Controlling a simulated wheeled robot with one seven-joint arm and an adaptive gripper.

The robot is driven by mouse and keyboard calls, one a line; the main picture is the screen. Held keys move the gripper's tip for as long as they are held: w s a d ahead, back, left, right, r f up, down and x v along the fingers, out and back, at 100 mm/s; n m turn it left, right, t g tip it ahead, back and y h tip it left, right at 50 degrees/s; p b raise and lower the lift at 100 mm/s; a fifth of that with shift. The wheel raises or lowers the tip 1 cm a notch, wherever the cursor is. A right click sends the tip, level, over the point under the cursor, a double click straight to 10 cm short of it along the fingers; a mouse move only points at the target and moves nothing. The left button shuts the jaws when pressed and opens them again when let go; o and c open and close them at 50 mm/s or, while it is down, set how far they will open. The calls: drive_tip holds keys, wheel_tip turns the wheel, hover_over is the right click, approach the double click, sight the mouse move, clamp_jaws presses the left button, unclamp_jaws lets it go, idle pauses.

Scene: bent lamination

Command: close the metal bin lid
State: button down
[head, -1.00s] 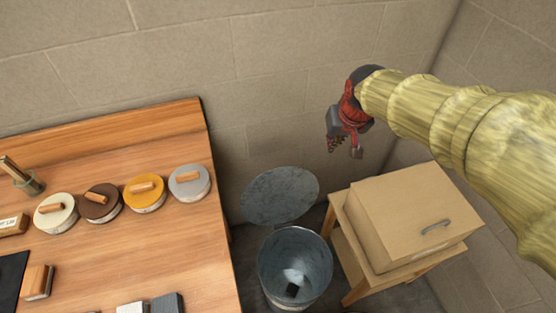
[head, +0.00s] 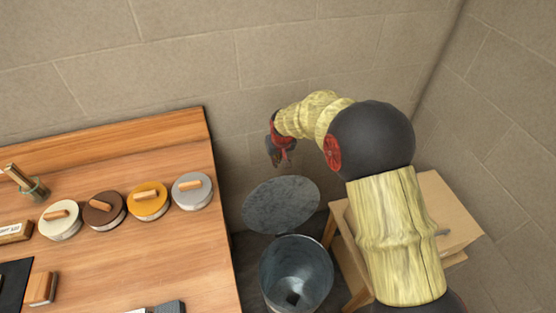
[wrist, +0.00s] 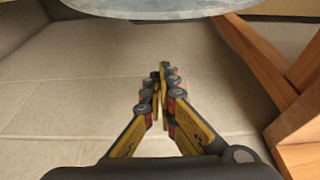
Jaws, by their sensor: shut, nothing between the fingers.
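The metal bin (head: 297,272) stands on the floor between the wooden table and a small wooden stand, with its mouth open. Its round grey lid (head: 281,204) is raised, tilted up at the bin's back side. My gripper (head: 281,160) is above and behind the lid, near the back wall, pointing down. In the wrist view my gripper (wrist: 161,82) is shut and empty, its fingertips together. A grey metal edge, seemingly the lid (wrist: 160,8), crosses the top of the wrist view, apart from the fingers.
The wooden table (head: 120,255) at left bears several round lidded containers. The stand's leg (wrist: 260,60) shows right of the fingers. The back wall (head: 180,60) is close behind.

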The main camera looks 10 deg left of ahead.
drive_tip(key=f, duration=0.1)
drive_tip(key=s+f+b, duration=0.1)
drive_tip(key=f, duration=0.1)
drive_tip(key=s+d+f+b, duration=0.1)
drive_tip(key=f, duration=0.1)
idle(0.5)
